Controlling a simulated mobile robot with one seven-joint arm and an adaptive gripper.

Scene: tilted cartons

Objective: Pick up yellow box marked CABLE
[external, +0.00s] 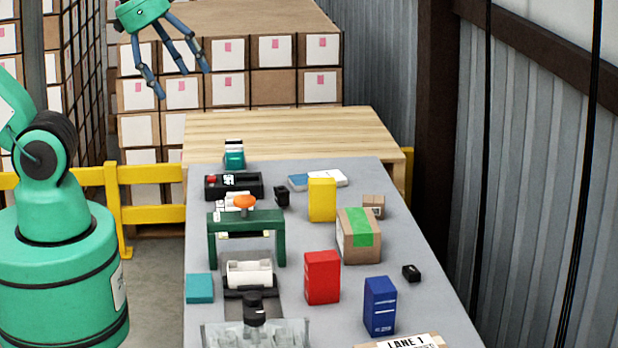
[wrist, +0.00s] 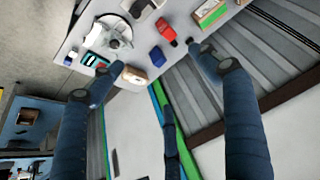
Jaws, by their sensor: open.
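A yellow box (external: 322,200) stands upright on the grey table, left of the carton with green tape. No lettering on it can be read at this size. I cannot make it out in the wrist view. My gripper (external: 183,82) is open and empty, high up at the upper left of the external view, well apart from the yellow box. Its spread dark blue fingers also frame the wrist view (wrist: 155,60), with part of the table top seen tilted beyond them.
The green-taped carton (external: 352,238) and a small brown box (external: 373,205) stand right of the yellow box. A red box (external: 322,277) and a blue box (external: 380,306) stand nearer. A green frame (external: 246,222) stands to the left. A wooden surface (external: 290,130) behind is bare.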

